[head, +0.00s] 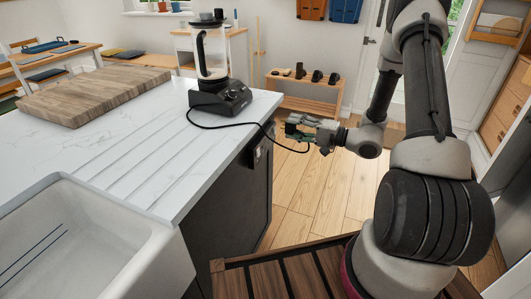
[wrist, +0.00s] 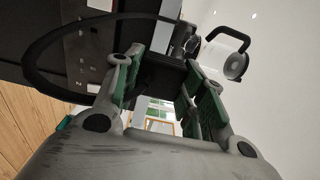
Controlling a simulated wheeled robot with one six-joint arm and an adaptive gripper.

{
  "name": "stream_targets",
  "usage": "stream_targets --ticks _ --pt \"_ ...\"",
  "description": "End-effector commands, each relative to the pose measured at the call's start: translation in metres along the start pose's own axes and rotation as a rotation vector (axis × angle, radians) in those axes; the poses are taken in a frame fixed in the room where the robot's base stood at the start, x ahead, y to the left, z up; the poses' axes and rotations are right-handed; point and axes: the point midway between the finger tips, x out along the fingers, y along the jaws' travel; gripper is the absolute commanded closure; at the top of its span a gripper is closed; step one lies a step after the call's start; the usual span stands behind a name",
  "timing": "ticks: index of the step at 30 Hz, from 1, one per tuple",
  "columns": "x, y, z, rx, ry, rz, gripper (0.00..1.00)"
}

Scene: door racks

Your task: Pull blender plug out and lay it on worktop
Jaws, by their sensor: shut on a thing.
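The blender (head: 235,98) stands upright on the white worktop (head: 120,145), near its right edge. Its black cord (head: 225,126) runs over that edge and loops to my gripper (head: 292,128). My gripper is beside the worktop, right of the dark cabinet side. In the wrist view my gripper (wrist: 165,85) is shut on the dark plug (wrist: 160,72), which its fingers partly hide. A dark socket (head: 261,153) is on the cabinet side below the worktop edge. The plug appears apart from it. The blender jug (wrist: 233,64) shows at upper right in the wrist view.
A wooden board (head: 95,92) lies at the back left of the worktop, and a white sink (head: 85,240) is at front left. The worktop between them and the blender is clear. A low wooden rack (head: 305,101) with dark items stands behind my gripper.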

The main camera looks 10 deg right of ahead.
Motion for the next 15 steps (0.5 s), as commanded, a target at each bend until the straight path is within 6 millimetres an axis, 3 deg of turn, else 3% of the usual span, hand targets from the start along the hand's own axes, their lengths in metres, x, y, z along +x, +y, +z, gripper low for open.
stream_targets --ticks 15 --pt "0.000 -0.041 0.000 -0.002 0.000 -0.001 0.98"
